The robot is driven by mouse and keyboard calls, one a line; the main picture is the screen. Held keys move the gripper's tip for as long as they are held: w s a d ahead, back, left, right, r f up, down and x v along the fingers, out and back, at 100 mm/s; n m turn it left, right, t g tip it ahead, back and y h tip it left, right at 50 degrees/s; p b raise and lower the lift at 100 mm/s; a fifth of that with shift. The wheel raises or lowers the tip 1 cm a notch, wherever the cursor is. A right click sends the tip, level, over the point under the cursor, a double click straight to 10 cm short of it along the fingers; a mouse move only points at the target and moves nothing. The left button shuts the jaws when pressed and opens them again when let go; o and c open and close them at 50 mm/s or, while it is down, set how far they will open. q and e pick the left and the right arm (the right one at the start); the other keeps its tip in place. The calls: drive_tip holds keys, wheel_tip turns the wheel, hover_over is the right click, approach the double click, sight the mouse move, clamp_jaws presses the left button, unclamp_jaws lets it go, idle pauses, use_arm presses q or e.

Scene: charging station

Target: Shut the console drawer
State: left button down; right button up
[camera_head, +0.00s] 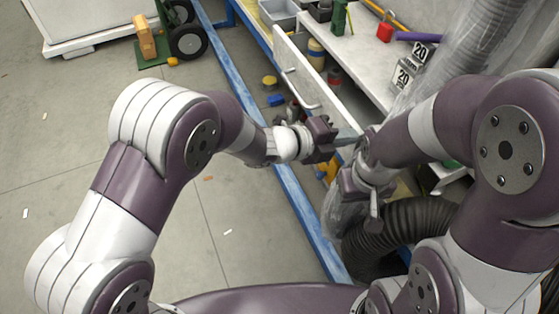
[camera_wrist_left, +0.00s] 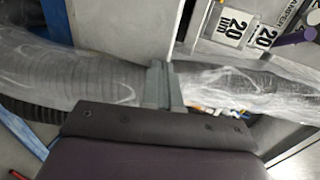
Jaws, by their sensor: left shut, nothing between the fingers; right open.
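The console drawer (camera_head: 318,82) stands open, its pale front panel pulled out from the bench and its bar handle (camera_head: 299,91) on the outer face. A few small items show behind the panel. My left gripper (camera_head: 347,142) is shut and empty at the near end of the panel; I cannot tell whether it touches. In the left wrist view its closed fingers (camera_wrist_left: 163,86) lie in front of a pale panel and a plastic-wrapped hose. My right gripper (camera_head: 371,205) is open, just below and right of the left one, partly hidden by its own arm.
Plastic-wrapped hose (camera_head: 462,52) and black corrugated hose (camera_head: 405,228) crowd the right. A blue rail (camera_head: 300,205) runs along the floor. Open floor lies left.

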use_arm(q)
drive_tip(key=d, duration=0.2)
drive_tip(key=w+d, duration=0.1)
drive_tip(key=d, duration=0.1)
drive_tip(key=w+d, duration=0.1)
drive_tip(key=d, duration=0.1)
drive_tip(key=shift+d+r, duration=0.15)
idle(0.3)
